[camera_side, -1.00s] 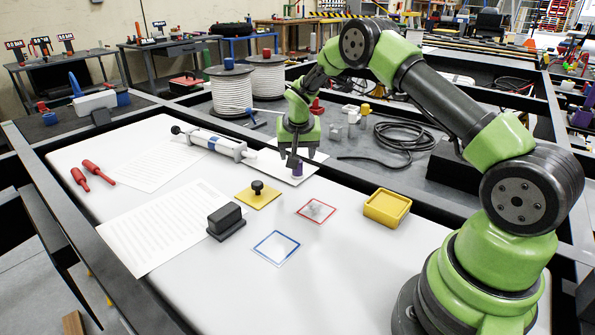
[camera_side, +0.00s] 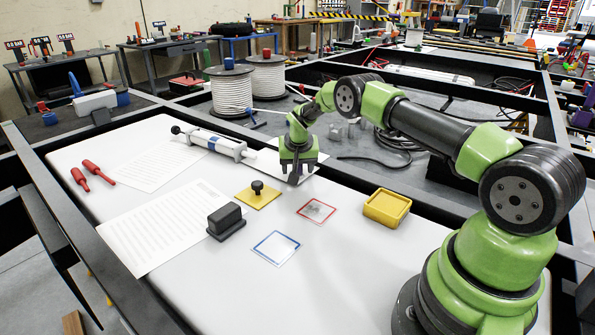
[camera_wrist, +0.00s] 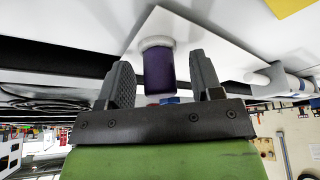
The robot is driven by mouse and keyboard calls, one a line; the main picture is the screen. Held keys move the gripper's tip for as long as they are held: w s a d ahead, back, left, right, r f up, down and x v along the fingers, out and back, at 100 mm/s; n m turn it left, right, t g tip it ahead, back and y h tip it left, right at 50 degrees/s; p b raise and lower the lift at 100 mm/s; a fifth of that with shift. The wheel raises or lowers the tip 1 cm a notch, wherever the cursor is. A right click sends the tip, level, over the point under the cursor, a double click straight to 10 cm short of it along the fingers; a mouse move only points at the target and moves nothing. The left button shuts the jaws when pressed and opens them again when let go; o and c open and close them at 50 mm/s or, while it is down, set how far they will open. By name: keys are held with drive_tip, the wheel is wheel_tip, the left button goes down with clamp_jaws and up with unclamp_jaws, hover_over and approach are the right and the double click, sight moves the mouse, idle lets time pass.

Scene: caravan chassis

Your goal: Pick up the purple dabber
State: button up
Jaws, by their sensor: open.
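The purple dabber (camera_wrist: 158,73) shows in the wrist view, a purple cylinder with a pale collar at the end by a white sheet (camera_wrist: 200,38). It sits between the two dark fingers of my gripper (camera_wrist: 163,70), with a visible gap to each finger, wider on the right. In the side view my gripper (camera_side: 294,178) is low over the white sheet near the far edge of the white table, fingers pointing down. The dabber is hidden there behind the fingers or too small to make out. My gripper is open and holds nothing.
A white syringe-like tube (camera_side: 214,142) lies just left of my gripper. A yellow square with a black knob (camera_side: 258,194), a red-framed square (camera_side: 316,211), a yellow box (camera_side: 387,207) and a black block (camera_side: 225,221) lie nearer. The black frame rail runs close behind.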

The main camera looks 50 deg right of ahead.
drive_tip(key=c, duration=1)
drive_tip(key=shift+r, duration=0.1)
wheel_tip(320, 180, up, 10)
drive_tip(key=shift+f, duration=0.1)
drive_tip(key=o, duration=0.4)
drive_tip(key=c, duration=0.3)
